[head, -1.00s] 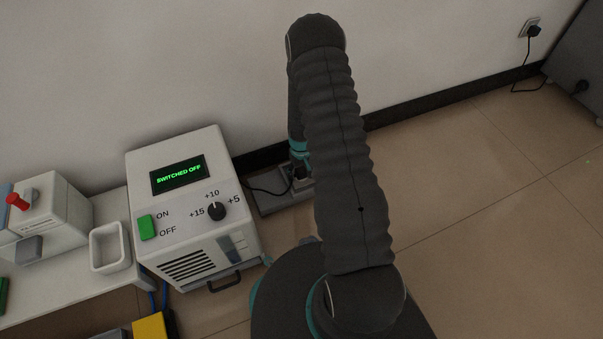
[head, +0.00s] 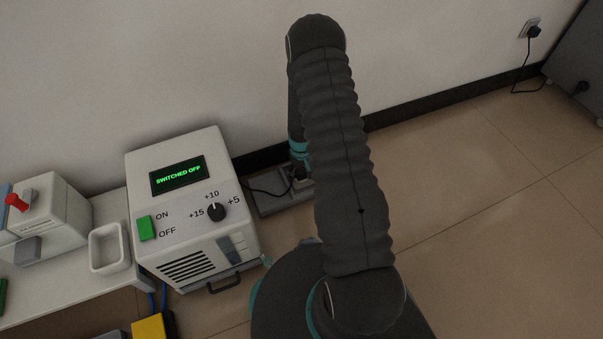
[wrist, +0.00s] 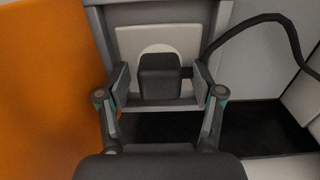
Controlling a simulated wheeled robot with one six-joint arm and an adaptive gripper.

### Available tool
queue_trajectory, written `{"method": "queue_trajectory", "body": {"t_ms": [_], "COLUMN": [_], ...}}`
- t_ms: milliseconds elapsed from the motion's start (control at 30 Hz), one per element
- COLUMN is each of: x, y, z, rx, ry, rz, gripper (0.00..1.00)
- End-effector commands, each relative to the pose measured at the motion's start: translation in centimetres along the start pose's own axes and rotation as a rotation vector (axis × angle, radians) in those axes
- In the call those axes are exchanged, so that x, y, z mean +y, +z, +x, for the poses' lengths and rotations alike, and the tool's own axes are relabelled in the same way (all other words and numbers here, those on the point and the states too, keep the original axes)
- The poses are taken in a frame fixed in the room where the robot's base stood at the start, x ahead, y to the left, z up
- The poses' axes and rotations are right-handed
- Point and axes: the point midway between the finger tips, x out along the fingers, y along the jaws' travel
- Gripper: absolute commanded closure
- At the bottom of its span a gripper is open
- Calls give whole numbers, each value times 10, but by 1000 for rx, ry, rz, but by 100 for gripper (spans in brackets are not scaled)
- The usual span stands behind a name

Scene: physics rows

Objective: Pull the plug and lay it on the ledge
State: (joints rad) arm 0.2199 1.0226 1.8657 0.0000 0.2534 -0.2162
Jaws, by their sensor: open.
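The dark plug (wrist: 160,77) sits in the pale socket plate (wrist: 128,45) in the wrist view, with its black cord leaving to the right. My gripper (wrist: 160,88) is open, with one finger on each side of the plug. A gap shows at the left finger; the right finger is close to the plug's cord side, and I cannot tell if it touches. In the head view the plug (head: 299,173) is partly hidden by my arm. A grey ledge (head: 270,207) lies low beside the machine there, partly covered by my arm.
The white machine (head: 175,150) left of my arm reads "SWITCHED OFF". A white bench (head: 70,290) with a small tray (head: 108,248) stands further left. An orange surface (wrist: 45,90) is close on the left in the wrist view. The floor at right is clear.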

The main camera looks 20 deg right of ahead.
Motion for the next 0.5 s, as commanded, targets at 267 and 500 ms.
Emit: {"method": "queue_trajectory", "body": {"t_ms": [267, 500], "x": [0, 0], "y": [0, 0], "z": [0, 0], "rx": [0, 0], "ry": [0, 0], "rz": [0, 0], "gripper": [33, 51]}}
